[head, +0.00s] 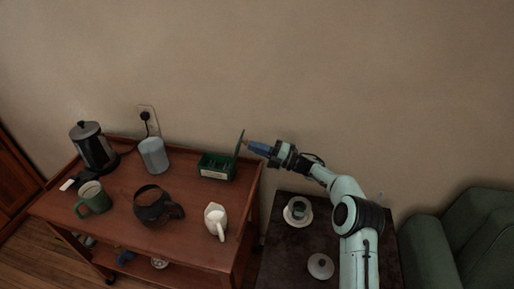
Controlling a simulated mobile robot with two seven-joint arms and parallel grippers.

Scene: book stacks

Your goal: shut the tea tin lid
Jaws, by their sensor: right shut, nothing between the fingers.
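The tea tin (215,174) is a small dark green box at the back right of the wooden trolley top, with pale contents showing inside. Its green lid (236,157) stands raised, nearly upright, along the tin's right side. My right gripper (247,144) comes in from the right and is shut and empty. Its fingertips are at the upper right side of the lid; I cannot tell whether they touch it. My left gripper is not in view.
On the trolley (120,215) stand a kettle (93,150), a grey canister (153,156), a green mug (93,201), a dark pot (153,206) and a white jug (215,219). A dark side table (285,255) holds a cup (299,207) and a round lid (320,266). The wall is behind.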

